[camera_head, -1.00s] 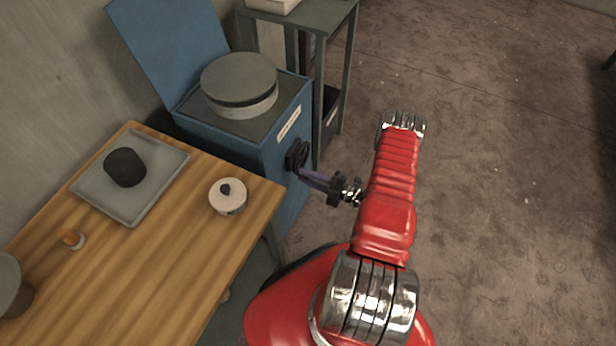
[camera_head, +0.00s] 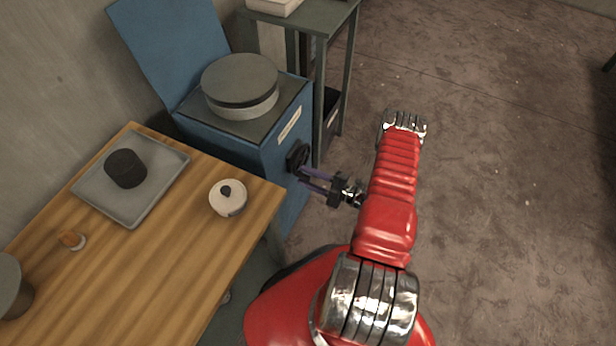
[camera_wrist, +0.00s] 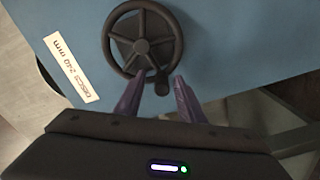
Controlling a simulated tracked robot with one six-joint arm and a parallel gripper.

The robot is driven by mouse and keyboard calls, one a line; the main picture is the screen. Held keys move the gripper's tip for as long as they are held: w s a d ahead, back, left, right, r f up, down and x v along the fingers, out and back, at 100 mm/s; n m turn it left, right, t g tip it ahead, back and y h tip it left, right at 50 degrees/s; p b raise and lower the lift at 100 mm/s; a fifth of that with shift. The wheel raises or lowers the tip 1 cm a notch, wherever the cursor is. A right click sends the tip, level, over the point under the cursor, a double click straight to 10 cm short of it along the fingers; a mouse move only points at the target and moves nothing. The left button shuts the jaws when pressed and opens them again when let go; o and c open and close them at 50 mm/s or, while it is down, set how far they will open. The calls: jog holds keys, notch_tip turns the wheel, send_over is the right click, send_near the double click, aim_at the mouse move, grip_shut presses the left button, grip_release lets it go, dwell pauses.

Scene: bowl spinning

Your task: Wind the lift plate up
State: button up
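The lift plate is the round grey disc (camera_head: 240,80) on top of the blue machine (camera_head: 288,150); it stands on a paler round base. A black handwheel (camera_wrist: 143,40) with a small handle knob (camera_wrist: 161,84) is on the machine's side; in the head view the wheel (camera_head: 298,156) is partly seen edge-on. My gripper (camera_wrist: 156,90) points at the wheel's lower rim. Its two purple fingers are apart, one on each side of the handle knob. I cannot tell whether either finger touches it.
A wooden table (camera_head: 150,270) at left holds a grey tray (camera_head: 103,201) with a dark lump (camera_head: 125,168), a white lidded pot (camera_head: 228,198) and a small orange-and-white item (camera_head: 72,240). A grey shelf stand (camera_head: 318,70) stands behind the machine. The floor at right is clear.

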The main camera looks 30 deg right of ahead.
jog(key=v, duration=1.4)
dwell(0.8)
